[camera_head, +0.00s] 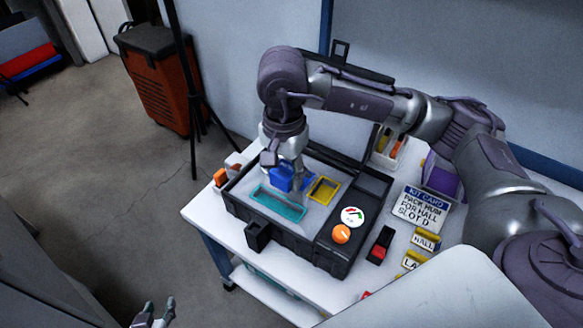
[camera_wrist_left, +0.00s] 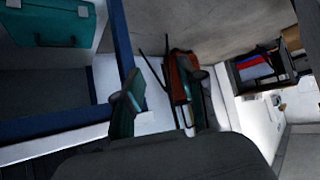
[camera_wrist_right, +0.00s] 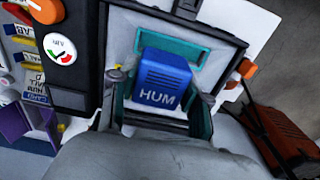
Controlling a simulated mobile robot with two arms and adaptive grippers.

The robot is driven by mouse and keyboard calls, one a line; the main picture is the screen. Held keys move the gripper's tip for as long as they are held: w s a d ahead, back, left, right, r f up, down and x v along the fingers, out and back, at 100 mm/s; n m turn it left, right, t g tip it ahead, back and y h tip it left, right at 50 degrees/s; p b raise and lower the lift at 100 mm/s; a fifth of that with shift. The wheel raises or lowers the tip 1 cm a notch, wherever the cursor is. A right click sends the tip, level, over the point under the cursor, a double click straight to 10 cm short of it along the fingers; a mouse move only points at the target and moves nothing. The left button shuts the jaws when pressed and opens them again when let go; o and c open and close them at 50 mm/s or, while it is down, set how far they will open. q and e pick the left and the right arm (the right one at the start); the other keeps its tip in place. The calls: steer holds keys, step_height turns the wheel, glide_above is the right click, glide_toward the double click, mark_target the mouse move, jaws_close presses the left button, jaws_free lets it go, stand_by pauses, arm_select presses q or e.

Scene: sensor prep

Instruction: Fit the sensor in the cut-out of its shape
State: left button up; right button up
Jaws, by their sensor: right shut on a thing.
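A blue sensor marked HUM (camera_wrist_right: 163,80) is between the fingers of my right gripper (camera_wrist_right: 160,112), which is shut on it. In the head view the blue sensor (camera_head: 281,179) is over the open black case (camera_head: 292,239), partly hidden by the gripper. A teal-rimmed cut-out (camera_head: 277,205) lies in the grey insert in front of it, and a yellow-rimmed cut-out (camera_head: 323,190) to its right. I cannot tell how high the sensor is above the insert. My left gripper (camera_head: 157,312) is open and empty, away from the table; its fingers (camera_wrist_left: 160,108) are apart.
The case has an orange knob (camera_head: 341,234) and a round dial (camera_head: 352,216). A kit card (camera_head: 422,208), a HALL label (camera_head: 425,240) and a red-and-black part (camera_head: 380,245) are right of it. A tripod and an orange bin (camera_head: 158,80) stand on the floor behind.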

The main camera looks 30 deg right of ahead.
arm_select(q)
steer(key=s+a+f+g+y+p, duration=0.1)
steer(key=s+a+f+g+p, duration=0.1)
steer(key=s+f+p, duration=0.4)
steer(key=s+a+f+g+p, duration=0.1)
steer(key=s+f+g+p, duration=0.25)
steer(key=s+p, duration=0.4)
steer(key=s+a+g+p, duration=0.35)
steer(key=s+p, duration=0.85)
steer(key=s, duration=0.6)
arm_select(e)
steer(key=w+d+r+m, duration=0.2)
steer(key=w+d+m, duration=0.1)
steer(key=m, duration=1.5)
steer(key=w+d+r+m, duration=0.1)
steer(key=w+d+m, duration=0.3)
steer(key=m, duration=1.4)
steer(key=shift+s+a+f+b, duration=0.1)
steer(key=shift+a+f+b, duration=0.05)
steer(key=shift+f+b, duration=4.8)
arm_select(q)
step_height(320, 180, down, 8)
steer(key=p, duration=0.1)
steer(key=shift+a+r+y+p, duration=0.2)
steer(key=shift+a+y+p, duration=0.15)
steer(key=shift+a+y, duration=0.05)
arm_select(e)
steer(key=shift+f, duration=0.7)
